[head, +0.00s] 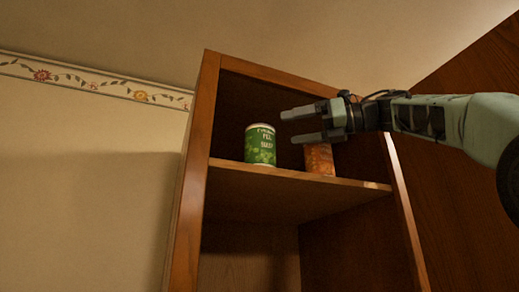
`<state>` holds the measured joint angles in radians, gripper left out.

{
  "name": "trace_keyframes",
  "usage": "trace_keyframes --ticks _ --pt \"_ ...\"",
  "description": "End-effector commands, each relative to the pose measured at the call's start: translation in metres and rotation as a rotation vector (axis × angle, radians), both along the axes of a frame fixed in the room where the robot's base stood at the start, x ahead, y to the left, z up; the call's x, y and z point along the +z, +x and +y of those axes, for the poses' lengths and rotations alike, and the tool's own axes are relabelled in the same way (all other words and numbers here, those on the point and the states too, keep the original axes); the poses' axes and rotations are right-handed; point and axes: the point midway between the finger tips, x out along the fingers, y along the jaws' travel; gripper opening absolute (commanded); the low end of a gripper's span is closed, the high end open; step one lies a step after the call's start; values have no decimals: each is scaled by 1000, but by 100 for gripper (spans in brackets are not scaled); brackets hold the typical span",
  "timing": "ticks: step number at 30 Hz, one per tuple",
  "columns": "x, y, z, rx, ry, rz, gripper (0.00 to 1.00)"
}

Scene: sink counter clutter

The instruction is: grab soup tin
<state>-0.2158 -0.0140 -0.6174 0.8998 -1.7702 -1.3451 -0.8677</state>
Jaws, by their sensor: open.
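A green tin (260,146) with a light lid and a pea-like label stands upright on the upper shelf of a wooden cabinet, toward its left side. The label is too small to read fully. An orange-red tin or can (319,160) stands to its right on the same shelf, its upper part hidden behind my gripper. My gripper (287,126) is open and empty. It reaches in from the right, with its fingers pointing left toward the green tin and a small gap showing in the picture between them.
The cabinet shelf (300,184) has a front edge below the tins, and the left side panel (203,130) rises close to the green tin. The compartment below looks empty. A plain wall with a floral border (90,80) is at left; a dark wood panel (470,190) is at right.

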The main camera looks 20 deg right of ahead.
Motion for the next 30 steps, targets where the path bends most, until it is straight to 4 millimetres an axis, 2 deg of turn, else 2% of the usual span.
trace_keyframes --ticks 3,13,21,30 --pt "3 14 19 6 1 2 91" --pt "2 34 40 3 2 2 91" --pt "0 60 67 2 1 2 91" --pt "-4 65 71 -1 1 0 91"
